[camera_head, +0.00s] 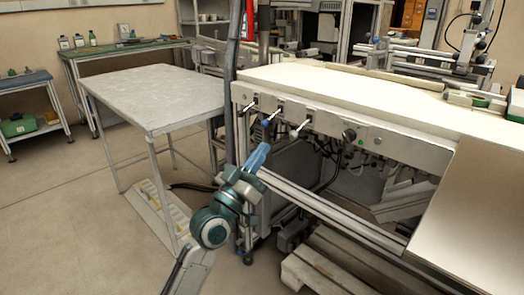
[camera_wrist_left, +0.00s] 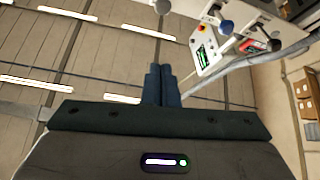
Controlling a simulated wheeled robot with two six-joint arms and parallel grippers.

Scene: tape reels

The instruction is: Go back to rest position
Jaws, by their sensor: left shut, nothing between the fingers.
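My left gripper (camera_head: 262,150) is in the head view, at the end of the teal and grey arm that comes up from the bottom. Its blue fingers point up and away, in front of the white-topped machine (camera_head: 350,92), just below its front panel. In the left wrist view my left gripper (camera_wrist_left: 161,72) shows its two dark blue fingers side by side and touching, with nothing between them. Whether the gripper touches the machine is hard to tell. My right gripper is not in view.
Levers (camera_head: 272,116) and a black knob (camera_head: 349,135) stick out of the machine's front panel near my left gripper. A grey table (camera_head: 158,97) stands to the left. A wooden pallet (camera_head: 325,268) lies below the machine. Open floor (camera_head: 75,215) is at the left.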

